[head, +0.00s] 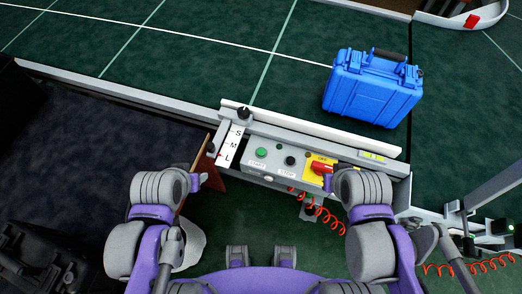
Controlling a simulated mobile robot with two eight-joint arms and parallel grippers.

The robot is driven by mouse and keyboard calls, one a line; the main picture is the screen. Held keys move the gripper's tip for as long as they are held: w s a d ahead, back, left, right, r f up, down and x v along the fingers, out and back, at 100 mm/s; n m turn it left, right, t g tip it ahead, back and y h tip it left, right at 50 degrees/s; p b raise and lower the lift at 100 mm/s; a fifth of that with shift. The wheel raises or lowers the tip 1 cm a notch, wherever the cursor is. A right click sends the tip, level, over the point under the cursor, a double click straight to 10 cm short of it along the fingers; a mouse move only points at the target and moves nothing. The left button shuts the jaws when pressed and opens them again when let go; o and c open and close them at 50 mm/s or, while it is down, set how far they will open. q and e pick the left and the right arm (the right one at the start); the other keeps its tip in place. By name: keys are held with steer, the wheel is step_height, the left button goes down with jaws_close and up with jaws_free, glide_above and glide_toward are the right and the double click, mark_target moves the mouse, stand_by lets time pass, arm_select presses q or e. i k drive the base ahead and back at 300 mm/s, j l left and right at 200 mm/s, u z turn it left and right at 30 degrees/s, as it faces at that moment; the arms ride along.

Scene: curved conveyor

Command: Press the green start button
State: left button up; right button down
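The green start button (261,153) is a small round button on the grey control panel (262,174), with a START label below it. A dark stop button (290,160) is just right of it, above a STOP label. My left gripper (200,179) is left of the panel, beside the size scale and apart from the green button. My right gripper (328,181) is at the panel's right end, close to the red switch. Both grippers are small and largely hidden by my own wrists, so their fingers are unclear. Nothing covers the green button.
A red switch (321,168) sits on a yellow plate right of the stop button. An S-M-L scale (232,146) with a black knob (243,113) is at the left. A blue case (371,88) stands on the green conveyor (200,60). Red coiled cable (318,212) hangs below.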

mark_target(261, 151)
steer(key=l+u, duration=0.25)
steer(key=u, duration=0.15)
steer(key=k+l+u, duration=0.15)
steer(key=u, duration=0.2)
steer(key=k+l+u, duration=0.1)
steer(key=u, duration=0.3)
steer(key=l, duration=0.1)
